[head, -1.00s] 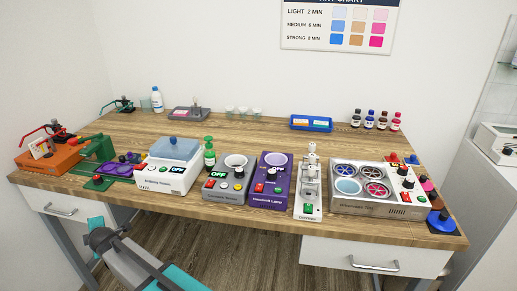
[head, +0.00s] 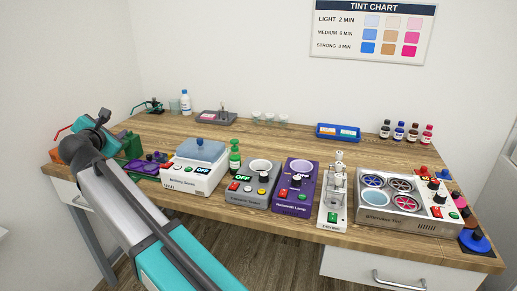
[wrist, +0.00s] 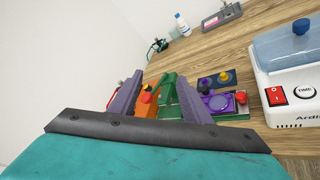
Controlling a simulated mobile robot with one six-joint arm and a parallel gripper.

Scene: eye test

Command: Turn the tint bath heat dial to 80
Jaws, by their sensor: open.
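The tint bath looks to be the silver box (head: 395,224) at the right of the bench in the head view, with several round wells, blue and pink. Black dials (head: 439,197) stand on its right-hand panel, beside a red and a green switch. Their marks are too small to read. My gripper is at the far left end of the bench, far from the bath. The bath is outside the wrist view.
A white Ardinny box (head: 190,180), a grey tester (head: 246,194) and a purple lamp unit (head: 296,203) line the front edge between gripper and bath. A slim white upright device (head: 334,215) stands just left of the bath.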

